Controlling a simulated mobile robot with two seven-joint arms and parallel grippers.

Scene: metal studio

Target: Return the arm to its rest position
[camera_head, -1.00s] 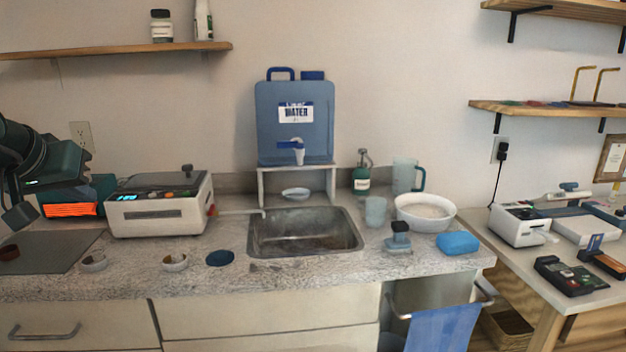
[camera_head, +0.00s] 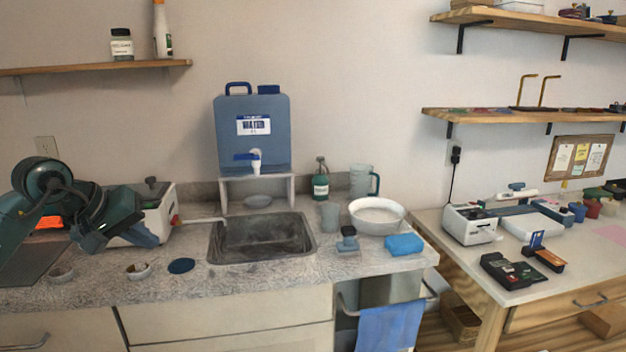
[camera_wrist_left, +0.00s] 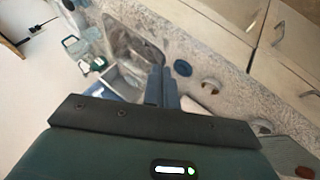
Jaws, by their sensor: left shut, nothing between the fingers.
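My left arm comes in from the left in the head view, dark green and bent. Its gripper (camera_head: 143,236) hangs over the left part of the counter, in front of the white benchtop device (camera_head: 163,205), which it partly hides. In the left wrist view the two grey fingers (camera_wrist_left: 161,88) lie together, shut and empty. They point toward the counter near the sink (camera_wrist_left: 125,45). My right gripper is not in view.
The granite counter (camera_head: 235,280) holds a blue disc (camera_head: 181,266), small cups, a sink (camera_head: 262,240), a blue water tank (camera_head: 253,135), a white bowl (camera_head: 377,215) and a blue sponge (camera_head: 404,244). A wooden side table (camera_head: 500,262) stands at right. Air above the sink front is clear.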

